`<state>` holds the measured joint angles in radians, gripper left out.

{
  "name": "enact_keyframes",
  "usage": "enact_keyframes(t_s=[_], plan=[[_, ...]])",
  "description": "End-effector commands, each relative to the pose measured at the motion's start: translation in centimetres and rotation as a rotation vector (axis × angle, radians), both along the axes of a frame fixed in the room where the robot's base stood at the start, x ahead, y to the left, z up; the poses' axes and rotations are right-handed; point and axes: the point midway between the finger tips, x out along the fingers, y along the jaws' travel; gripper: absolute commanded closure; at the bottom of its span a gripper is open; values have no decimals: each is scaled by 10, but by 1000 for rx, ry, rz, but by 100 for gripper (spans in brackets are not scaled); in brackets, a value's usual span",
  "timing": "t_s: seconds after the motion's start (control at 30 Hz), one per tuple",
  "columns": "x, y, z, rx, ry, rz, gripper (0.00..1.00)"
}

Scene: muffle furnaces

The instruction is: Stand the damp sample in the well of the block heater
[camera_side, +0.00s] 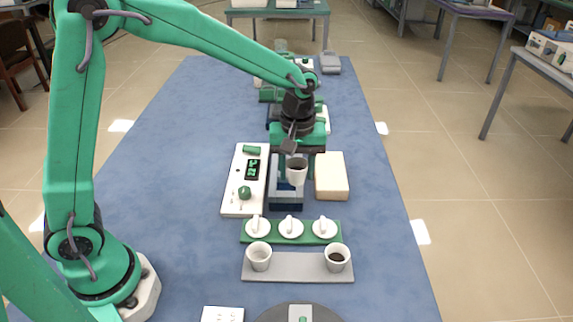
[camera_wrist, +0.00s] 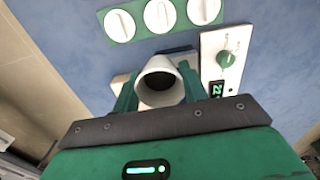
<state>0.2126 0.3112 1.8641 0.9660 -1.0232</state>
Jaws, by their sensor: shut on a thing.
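My gripper (camera_side: 297,165) is shut on a white cup (camera_side: 297,174) with dark contents, held upright between the fingers. The wrist view shows the cup (camera_wrist: 157,72) between the green fingers, its inside dark. Below and behind it in the side view is a blue-grey unit (camera_side: 287,203), partly hidden by cup and gripper; I take it for the block heater, and its well is not clearly visible. I cannot tell whether the cup touches it. On the grey tray (camera_side: 298,274) stand a pale-looking cup (camera_side: 259,257) at left and a cup with dark contents (camera_side: 338,259) at right.
A white panel (camera_side: 233,192) with a green display and knob lies left of the unit. A beige block (camera_side: 332,178) lies to its right. A green tray (camera_side: 273,239) with three white lids stands in front. Other equipment stands behind; the blue table's right side is clear.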

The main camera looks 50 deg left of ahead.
Motion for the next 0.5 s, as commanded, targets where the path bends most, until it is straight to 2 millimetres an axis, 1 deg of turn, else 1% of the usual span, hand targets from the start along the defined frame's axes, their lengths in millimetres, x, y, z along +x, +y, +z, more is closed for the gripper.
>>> enact_keyframes(t_s=[0.03, 0.2, 0.33, 0.5], plan=[[8, 14, 0, 0, 0, 26, 80], [23, 46, -1, 0, 1, 76, 80], [30, 61, 0, 0, 0, 97, 80], [32, 68, -1, 1, 1, 106, 80]])
